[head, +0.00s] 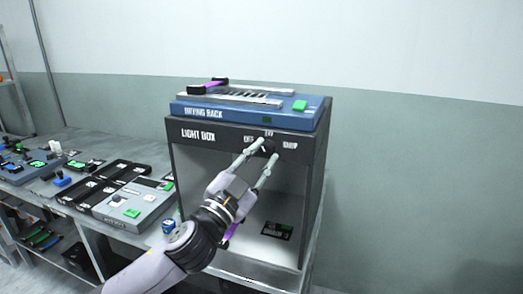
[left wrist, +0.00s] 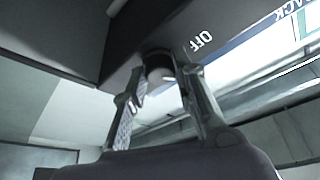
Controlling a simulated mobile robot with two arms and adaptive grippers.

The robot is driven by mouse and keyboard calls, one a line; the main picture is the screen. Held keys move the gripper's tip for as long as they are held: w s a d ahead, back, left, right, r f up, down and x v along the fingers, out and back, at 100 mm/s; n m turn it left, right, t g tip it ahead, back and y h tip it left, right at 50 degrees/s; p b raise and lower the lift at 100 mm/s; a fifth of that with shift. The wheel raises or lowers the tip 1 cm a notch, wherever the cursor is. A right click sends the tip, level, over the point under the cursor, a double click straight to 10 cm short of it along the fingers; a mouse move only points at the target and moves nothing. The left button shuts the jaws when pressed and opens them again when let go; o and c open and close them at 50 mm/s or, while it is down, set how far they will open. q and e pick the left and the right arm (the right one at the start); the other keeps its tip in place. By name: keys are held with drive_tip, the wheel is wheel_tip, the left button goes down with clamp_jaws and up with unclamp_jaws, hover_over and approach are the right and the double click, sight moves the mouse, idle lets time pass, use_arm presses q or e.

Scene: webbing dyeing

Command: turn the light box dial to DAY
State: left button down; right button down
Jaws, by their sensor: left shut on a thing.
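The light box (head: 222,146) is a dark-topped cabinet with an open, lit front. Its dark dial (head: 262,147) is on the upper front panel, between the labels OFF on the left and SHOP on the right, with a partly hidden label above it. My left gripper (head: 260,154) reaches up to the dial with one finger on each side, shut on it. In the left wrist view the dial (left wrist: 158,66) sits between the fingertips, with the OFF label (left wrist: 201,41) beside it. The dial's pointer cannot be made out. My right gripper is not in view.
A blue drying rack (head: 240,112) lies on top of the light box. A dark card (head: 277,230) lies inside, and a purple item (head: 229,236) shows partly behind my arm. The table at the left holds a grey tray unit (head: 150,212) and several small items. The right side is free.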

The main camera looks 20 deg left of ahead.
use_arm(q)
drive_tip(key=m+p, duration=0.2)
drive_tip(key=m+g+h+p, duration=0.1)
drive_tip(key=m, duration=0.1)
drive_tip(key=shift+a+r+p, duration=0.15)
drive_tip(key=shift+r+p, duration=0.2)
drive_tip(key=shift+f+m+g+h+p, duration=0.15)
drive_tip(key=shift+m+g+h+p, duration=0.4)
drive_tip(key=shift+m+p, duration=1.05)
drive_tip(key=c, duration=1.3)
unclamp_jaws()
drive_tip(key=shift+s+a+f, duration=0.15)
drive_tip(key=shift+s+f, duration=0.05)
drive_tip(key=shift+s, duration=0.2)
drive_tip(key=v, duration=1.1)
drive_tip(key=shift+r, duration=0.25)
